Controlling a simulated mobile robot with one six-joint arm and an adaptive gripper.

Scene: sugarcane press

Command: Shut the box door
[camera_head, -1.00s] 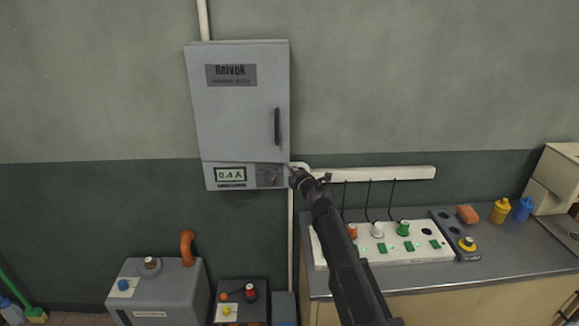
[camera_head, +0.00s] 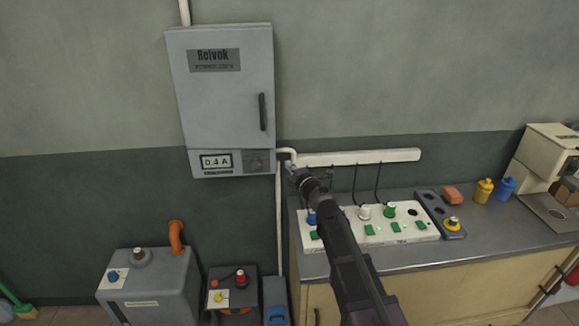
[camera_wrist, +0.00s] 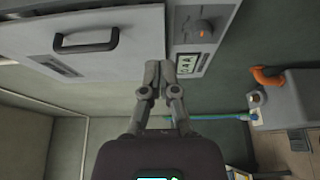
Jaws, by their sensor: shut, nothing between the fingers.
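The grey wall box has a door (camera_head: 222,90) with a nameplate and a dark upright handle (camera_head: 263,112). The door looks flush with the box in the head view; a very small gap cannot be ruled out. Below it is a fixed panel (camera_head: 247,161) with a green display and a knob. My gripper (camera_head: 291,166) is shut and empty, just right of the box's lower right corner in the picture. In the wrist view my gripper (camera_wrist: 159,68) shows beside the door (camera_wrist: 125,58) and panel (camera_wrist: 188,77); contact cannot be told.
A white conduit (camera_head: 350,157) runs along the wall behind my gripper. The counter (camera_head: 480,235) at the right holds a white switch board (camera_head: 400,232) with cables, and yellow and blue bottles. A grey machine (camera_head: 150,285) stands on the floor at lower left. The wall left of the box is clear.

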